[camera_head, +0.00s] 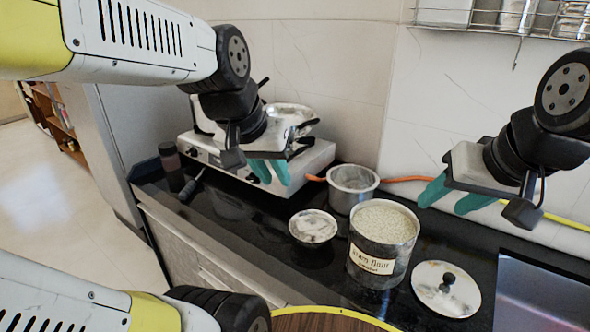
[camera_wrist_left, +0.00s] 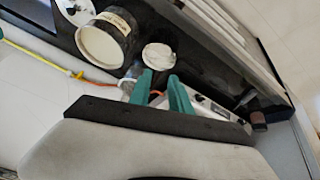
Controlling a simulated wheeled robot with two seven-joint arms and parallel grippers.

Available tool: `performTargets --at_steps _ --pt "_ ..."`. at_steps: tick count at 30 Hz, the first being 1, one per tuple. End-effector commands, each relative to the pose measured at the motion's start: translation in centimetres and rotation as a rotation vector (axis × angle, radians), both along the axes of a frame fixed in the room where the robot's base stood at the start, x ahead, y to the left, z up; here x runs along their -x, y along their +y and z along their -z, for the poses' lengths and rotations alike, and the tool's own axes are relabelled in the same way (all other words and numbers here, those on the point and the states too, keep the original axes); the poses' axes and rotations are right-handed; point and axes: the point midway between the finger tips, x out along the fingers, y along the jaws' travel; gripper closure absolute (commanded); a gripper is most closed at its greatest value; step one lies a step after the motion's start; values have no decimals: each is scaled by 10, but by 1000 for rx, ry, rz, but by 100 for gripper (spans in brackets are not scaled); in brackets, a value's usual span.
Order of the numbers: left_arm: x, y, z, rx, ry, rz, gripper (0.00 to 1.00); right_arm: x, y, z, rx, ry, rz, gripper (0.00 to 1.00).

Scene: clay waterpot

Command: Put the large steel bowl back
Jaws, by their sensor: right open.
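A shiny wide steel bowl (camera_head: 290,113) sits on the stove in the head view, partly hidden behind my left gripper. A deeper steel pot (camera_head: 353,185) stands on the counter in front of the stove; I cannot tell which vessel is the named large bowl. My left gripper (camera_head: 270,172) hangs in front of the stove, its teal fingers apart with nothing between them; the fingers also show in the left wrist view (camera_wrist_left: 160,82). My right gripper (camera_head: 450,197) is open and empty above the counter's right part, near the wall.
A labelled canister (camera_head: 375,257) full of pale grain, a small bowl (camera_head: 313,227) and a round lid (camera_head: 447,290) stand on the black counter. The stove (camera_head: 312,165) is at the back left, a sink (camera_head: 545,290) at right. An orange hose (camera_head: 405,179) runs along the wall.

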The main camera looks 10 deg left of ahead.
Motion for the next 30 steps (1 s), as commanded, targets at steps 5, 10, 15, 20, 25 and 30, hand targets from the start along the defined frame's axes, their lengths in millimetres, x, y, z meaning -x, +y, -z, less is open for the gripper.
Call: performTargets --at_steps 5,10,15,20,25,30 --pt "26 -5 -5 41 -65 14 76 0 0 0 0 0 0 50" --pt "32 -6 -5 52 -78 18 76 0 0 0 0 0 0 50" --pt "32 -6 -6 52 -78 18 76 0 0 0 0 0 0 50" --pt "32 -6 -6 51 -79 17 76 0 0 0 0 0 0 50" --pt "27 -13 -6 44 -73 18 76 0 0 0 0 0 0 50" --pt "25 -14 -6 41 -72 18 76 0 0 0 0 0 0 50"
